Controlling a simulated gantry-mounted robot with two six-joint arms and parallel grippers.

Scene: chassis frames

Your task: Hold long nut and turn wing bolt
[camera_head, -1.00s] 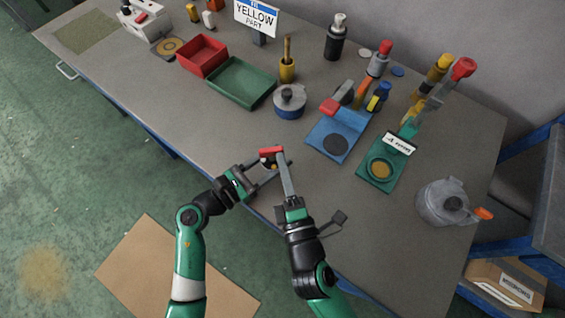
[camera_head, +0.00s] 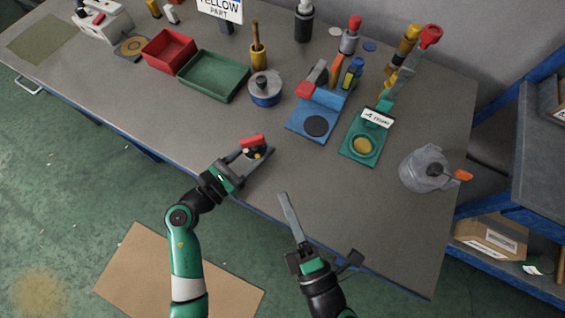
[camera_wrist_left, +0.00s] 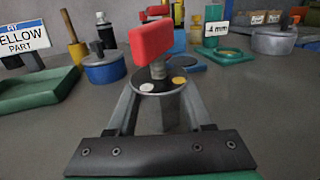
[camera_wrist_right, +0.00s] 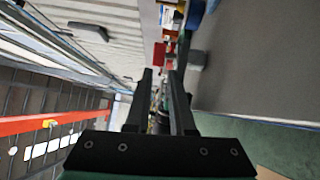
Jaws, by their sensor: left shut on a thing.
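My left gripper (camera_head: 254,161) is shut on the long nut (camera_wrist_left: 172,112), a grey upright body whose lower part sits between the fingers. It is held above the table near the front edge. The wing bolt (camera_head: 252,141) has a red flat head and stands upright on top of the nut. In the left wrist view the red head (camera_wrist_left: 151,41) sits on a short grey shank over a dark round top with a white and a yellow dot. My right gripper (camera_head: 284,197) is apart from the bolt, lower and to the right, open by a narrow gap and empty.
A blue fixture (camera_head: 296,128) and a green fixture (camera_head: 350,152) stand behind on the table. A red bin (camera_head: 169,50), a green tray (camera_head: 190,77) and a lidded pot (camera_head: 265,96) lie back left. A grey pot (camera_head: 424,172) is at right. The table front is clear.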

